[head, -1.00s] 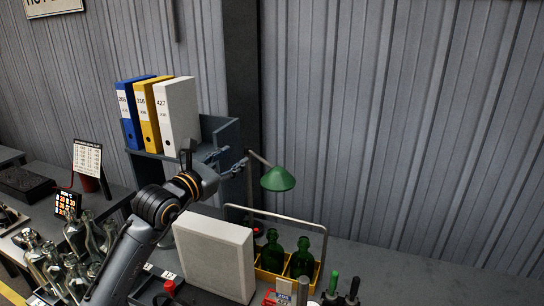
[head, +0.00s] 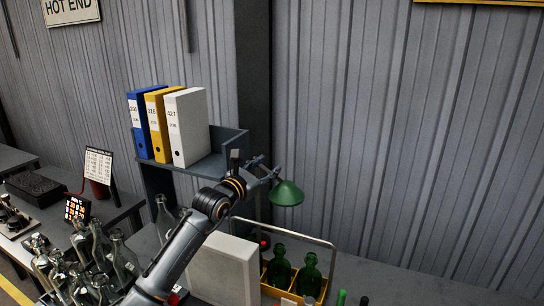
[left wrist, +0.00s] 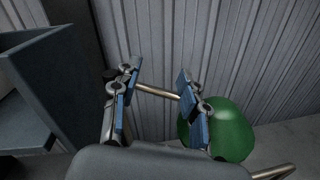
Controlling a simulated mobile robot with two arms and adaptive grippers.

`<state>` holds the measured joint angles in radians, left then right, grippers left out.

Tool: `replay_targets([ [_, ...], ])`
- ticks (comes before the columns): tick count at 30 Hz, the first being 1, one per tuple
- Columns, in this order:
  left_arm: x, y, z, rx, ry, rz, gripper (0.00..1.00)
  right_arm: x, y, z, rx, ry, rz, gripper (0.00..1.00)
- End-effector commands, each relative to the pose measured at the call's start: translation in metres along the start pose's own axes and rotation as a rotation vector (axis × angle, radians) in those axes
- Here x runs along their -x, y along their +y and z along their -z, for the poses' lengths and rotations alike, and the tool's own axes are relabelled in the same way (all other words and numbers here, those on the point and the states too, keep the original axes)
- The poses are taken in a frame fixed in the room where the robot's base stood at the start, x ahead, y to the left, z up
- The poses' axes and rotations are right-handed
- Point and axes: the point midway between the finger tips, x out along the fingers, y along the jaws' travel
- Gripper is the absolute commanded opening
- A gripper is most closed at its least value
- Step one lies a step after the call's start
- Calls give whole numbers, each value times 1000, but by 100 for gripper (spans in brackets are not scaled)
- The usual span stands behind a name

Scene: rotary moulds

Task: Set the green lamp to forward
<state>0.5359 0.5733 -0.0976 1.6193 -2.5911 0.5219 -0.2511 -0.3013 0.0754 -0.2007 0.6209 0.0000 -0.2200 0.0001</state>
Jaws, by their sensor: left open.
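The green lamp (head: 286,193) has a domed green shade on a thin arm and hangs right of the shelf in the head view. My left gripper (head: 266,168) is open, just left of and above the shade. In the left wrist view, the brass lamp arm (left wrist: 158,93) runs across the gap between the two blue-padded fingers (left wrist: 160,100). I cannot tell whether either finger touches it. The green shade (left wrist: 228,130) shows behind and beyond the right finger, partly hidden by it. The lamp's post is mostly hidden behind my arm. My right gripper is not in view.
A grey shelf (head: 229,151) with blue, yellow and white binders (head: 187,127) stands left of the lamp. Below are a pale block (head: 226,270), a yellow carrier with green bottles (head: 279,268) and its metal handle (head: 300,228). Clear bottles (head: 97,243) crowd the left.

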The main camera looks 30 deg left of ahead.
Motion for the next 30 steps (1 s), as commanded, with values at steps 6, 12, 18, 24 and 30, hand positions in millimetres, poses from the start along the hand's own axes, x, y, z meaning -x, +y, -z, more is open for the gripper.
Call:
replay_targets([
  [6, -26, 1, -2, 1, 0, 0, 44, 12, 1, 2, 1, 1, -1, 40],
  [12, -34, 0, 0, 0, 0, 0, 44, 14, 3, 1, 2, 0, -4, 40],
  [18, -34, 0, 0, 0, 0, 0, 44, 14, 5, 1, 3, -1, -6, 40],
  [24, -34, 0, 0, 0, 0, 0, 9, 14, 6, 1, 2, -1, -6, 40],
  [30, -34, 0, 0, 0, 0, 1, 0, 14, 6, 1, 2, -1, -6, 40],
])
